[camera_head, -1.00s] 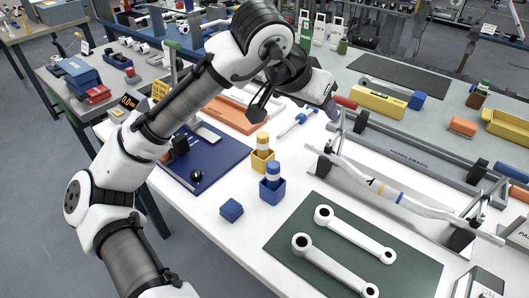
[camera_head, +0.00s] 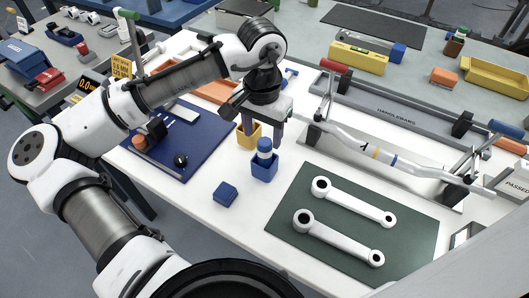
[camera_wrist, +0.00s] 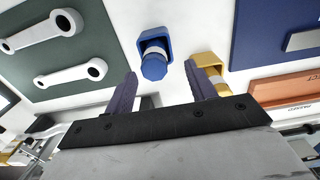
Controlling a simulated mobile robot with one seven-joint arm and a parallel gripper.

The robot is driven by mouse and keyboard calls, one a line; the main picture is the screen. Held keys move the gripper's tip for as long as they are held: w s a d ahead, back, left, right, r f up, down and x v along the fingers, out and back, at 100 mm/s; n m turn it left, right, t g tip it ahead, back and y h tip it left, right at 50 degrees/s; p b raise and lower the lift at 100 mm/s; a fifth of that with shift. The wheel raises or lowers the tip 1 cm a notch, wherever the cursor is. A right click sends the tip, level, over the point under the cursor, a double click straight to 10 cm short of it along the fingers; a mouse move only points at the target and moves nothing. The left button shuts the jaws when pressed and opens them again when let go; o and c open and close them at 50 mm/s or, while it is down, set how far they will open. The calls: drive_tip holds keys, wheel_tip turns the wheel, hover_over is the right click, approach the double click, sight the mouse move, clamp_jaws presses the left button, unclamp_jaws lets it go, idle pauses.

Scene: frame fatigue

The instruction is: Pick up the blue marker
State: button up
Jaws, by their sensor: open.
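The blue marker (camera_head: 265,149) stands upright in a small blue holder (camera_head: 264,171), its blue top and white band showing above the rim. In the wrist view the marker (camera_wrist: 154,67) shows its blue end toward the camera, inside the blue holder (camera_wrist: 155,42). My gripper (camera_head: 263,136) is open and empty, fingers pointing down just above and behind the marker. In the wrist view the marker lies between the two finger lines, beyond the tips of my gripper (camera_wrist: 160,72). It appears apart from both fingers.
A yellow holder (camera_head: 245,139) stands close beside, partly hidden by my finger; its yellow marker (camera_wrist: 217,84) shows in the wrist view. A blue block (camera_head: 225,194) lies in front. A green mat (camera_head: 290,225) with white crank arms lies right. A handlebar (camera_head: 375,155) on stands is behind it.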

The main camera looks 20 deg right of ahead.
sight(265, 150)
drive_tip(key=shift+s+d+f+p, duration=0.1)
drive_tip(key=shift+f+p, duration=0.1)
drive_tip(key=shift+f, duration=0.8)
drive_tip(key=shift+s+f+p, duration=0.15)
drive_tip(key=shift+f+p, duration=0.05)
drive_tip(key=shift+f, duration=0.8)
drive_tip(key=shift+s+d+f+p, duration=0.1)
drive_tip(key=shift+f+p, duration=0.1)
drive_tip(key=shift+f, duration=0.8)
drive_tip(key=c, duration=1)
